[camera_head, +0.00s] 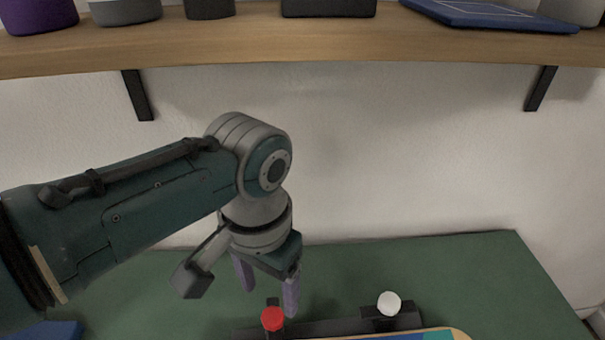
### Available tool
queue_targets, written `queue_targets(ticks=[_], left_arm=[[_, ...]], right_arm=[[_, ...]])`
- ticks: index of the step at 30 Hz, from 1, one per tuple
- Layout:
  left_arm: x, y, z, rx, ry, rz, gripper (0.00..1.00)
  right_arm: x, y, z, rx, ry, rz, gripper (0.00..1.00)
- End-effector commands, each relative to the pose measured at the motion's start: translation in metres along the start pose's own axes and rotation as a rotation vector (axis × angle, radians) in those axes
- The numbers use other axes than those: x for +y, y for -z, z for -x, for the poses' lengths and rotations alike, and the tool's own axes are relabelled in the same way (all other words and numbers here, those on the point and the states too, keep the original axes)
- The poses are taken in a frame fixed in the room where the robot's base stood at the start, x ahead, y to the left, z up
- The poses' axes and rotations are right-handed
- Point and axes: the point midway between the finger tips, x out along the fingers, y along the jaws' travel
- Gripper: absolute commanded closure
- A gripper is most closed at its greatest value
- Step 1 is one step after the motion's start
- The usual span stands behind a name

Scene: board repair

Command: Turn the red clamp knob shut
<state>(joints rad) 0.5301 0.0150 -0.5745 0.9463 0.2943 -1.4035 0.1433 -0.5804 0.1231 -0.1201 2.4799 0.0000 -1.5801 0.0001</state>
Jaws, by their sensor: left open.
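The red clamp knob (273,318) sits on the left part of a dark clamp bar (330,327) at the bottom of the head view. A white knob (389,303) sits on the bar's right part. My left gripper (269,300) points down, with its two purple fingers apart and empty. The fingertips appear just above and behind the red knob in the picture; I cannot tell whether they touch it. The lower part of the bar is cut off by the frame edge. My right gripper is not in view.
A board with a yellow edge (455,333) shows at the bottom. The green table (480,270) is clear at the right and behind the bar. A blue item (52,331) lies at the lower left. A wooden shelf (330,48) with several objects hangs above.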

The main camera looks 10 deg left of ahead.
Motion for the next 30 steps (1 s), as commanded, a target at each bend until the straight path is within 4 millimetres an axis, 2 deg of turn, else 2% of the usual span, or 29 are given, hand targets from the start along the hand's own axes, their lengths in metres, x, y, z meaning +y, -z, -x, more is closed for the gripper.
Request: queue_targets(ticks=[1, 3, 8, 23, 26, 30], left_arm=[[0.000, 0.000, 0.014, 0.002, 0.000, 0.000, 0.30], [0.000, 0.000, 0.024, 0.002, 0.000, 0.000, 0.30], [-0.001, 0.000, 0.036, -0.001, 0.001, 0.000, 0.30], [0.001, -0.001, 0.036, 0.000, -0.002, -0.001, 0.30], [0.006, -0.007, 0.034, 0.011, -0.017, -0.005, 0.30], [0.022, -0.031, 0.031, 0.061, -0.069, -0.009, 0.30]], right_arm=[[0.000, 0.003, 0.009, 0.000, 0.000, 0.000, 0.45], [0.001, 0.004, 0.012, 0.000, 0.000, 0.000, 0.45], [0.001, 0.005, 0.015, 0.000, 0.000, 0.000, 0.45], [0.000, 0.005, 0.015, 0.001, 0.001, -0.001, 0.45], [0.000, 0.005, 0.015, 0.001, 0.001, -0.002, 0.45], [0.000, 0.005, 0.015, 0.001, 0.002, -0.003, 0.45]])
